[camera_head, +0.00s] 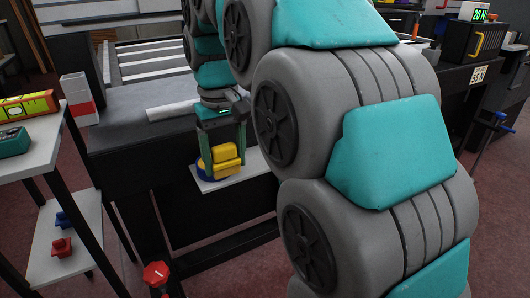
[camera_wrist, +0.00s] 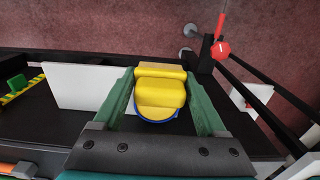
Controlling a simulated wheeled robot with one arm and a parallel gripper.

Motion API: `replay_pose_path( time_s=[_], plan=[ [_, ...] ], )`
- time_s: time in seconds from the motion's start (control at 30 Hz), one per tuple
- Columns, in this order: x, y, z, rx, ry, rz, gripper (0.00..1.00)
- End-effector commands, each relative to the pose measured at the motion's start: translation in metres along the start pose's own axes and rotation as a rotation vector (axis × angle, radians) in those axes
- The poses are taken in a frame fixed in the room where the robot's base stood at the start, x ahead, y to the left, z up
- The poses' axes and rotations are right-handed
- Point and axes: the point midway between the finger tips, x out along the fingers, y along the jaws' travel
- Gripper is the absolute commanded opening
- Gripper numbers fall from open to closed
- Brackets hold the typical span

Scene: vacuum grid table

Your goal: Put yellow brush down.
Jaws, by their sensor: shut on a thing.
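The yellow brush (camera_head: 225,153) has a blue rim at its base and is between the fingers of my gripper (camera_head: 223,160). In the wrist view the brush (camera_wrist: 160,92) fills the space between the two green fingers of my gripper (camera_wrist: 160,78), which is shut on it. In the head view the brush appears over a small white board (camera_head: 238,175) at the front of the dark workbench. The board also shows behind the brush in the wrist view (camera_wrist: 80,86). I cannot tell whether the brush touches the board.
The dark workbench (camera_head: 130,140) carries a light roll or bar (camera_head: 170,111). A side shelf at left holds a yellow level (camera_head: 28,106) and a teal device (camera_head: 14,142). A red knob (camera_head: 156,273) stands low in front. My arm hides the right side.

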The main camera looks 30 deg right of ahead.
Motion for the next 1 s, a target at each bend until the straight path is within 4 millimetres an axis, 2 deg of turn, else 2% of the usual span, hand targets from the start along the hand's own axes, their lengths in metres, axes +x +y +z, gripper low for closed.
replay_pose_path(
  time_s=[0.17, 0.4, 0.6, 0.7, 1.0],
  plan=[
    [0.003, 0.023, -0.013, 0.004, -0.003, -0.002, 0.30],
    [0.008, 0.075, -0.042, 0.005, -0.001, -0.002, 0.30],
    [0.011, 0.110, -0.063, 0.003, 0.000, -0.001, 0.30],
    [0.013, 0.119, -0.067, 0.001, 0.001, 0.000, 0.30],
    [0.014, 0.131, -0.074, 0.002, 0.001, -0.001, 0.30]
  ],
)
